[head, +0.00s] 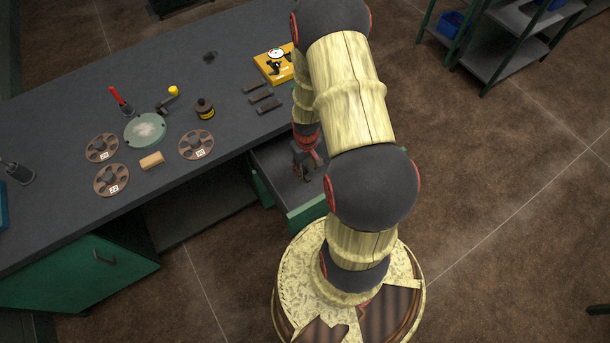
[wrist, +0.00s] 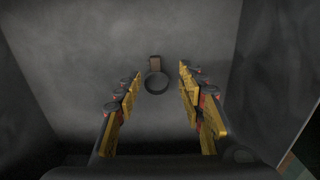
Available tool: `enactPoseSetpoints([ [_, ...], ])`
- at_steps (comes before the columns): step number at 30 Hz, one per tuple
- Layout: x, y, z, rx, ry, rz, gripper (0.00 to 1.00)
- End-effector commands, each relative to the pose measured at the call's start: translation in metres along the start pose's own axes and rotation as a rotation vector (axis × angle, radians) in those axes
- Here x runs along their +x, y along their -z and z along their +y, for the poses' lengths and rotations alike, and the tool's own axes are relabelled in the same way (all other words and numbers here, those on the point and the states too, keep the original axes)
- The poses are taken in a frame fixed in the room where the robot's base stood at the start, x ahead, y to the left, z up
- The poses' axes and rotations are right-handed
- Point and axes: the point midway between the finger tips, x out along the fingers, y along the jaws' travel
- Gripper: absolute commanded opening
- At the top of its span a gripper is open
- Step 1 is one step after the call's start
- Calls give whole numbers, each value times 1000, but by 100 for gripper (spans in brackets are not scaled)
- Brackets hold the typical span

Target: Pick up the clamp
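A small dark round piece with a brown tab (wrist: 157,83), apparently the clamp, lies on the grey floor of the open drawer (head: 272,168) in the wrist view. I cannot fully make out its shape. My gripper (wrist: 160,76) is open, with one yellow-padded finger on each side of the piece in the picture. It appears above the piece, and no contact shows. In the head view my gripper (head: 306,165) points down into the drawer, and my arm covers part of it. The piece cannot be made out there.
The drawer's green front (head: 308,212) and walls stand close around my gripper.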

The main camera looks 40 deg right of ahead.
Motion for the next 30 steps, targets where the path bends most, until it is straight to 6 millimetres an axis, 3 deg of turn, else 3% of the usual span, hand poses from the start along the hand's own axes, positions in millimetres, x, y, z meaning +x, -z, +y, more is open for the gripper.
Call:
enactPoseSetpoints([
  [11, 35, 0, 3, 0, 0, -1, 39],
  [19, 73, 0, 8, -1, 1, -2, 39],
  [27, 76, 1, 8, -1, 0, 1, 39],
  [30, 76, 1, 8, -1, 0, 1, 35],
])
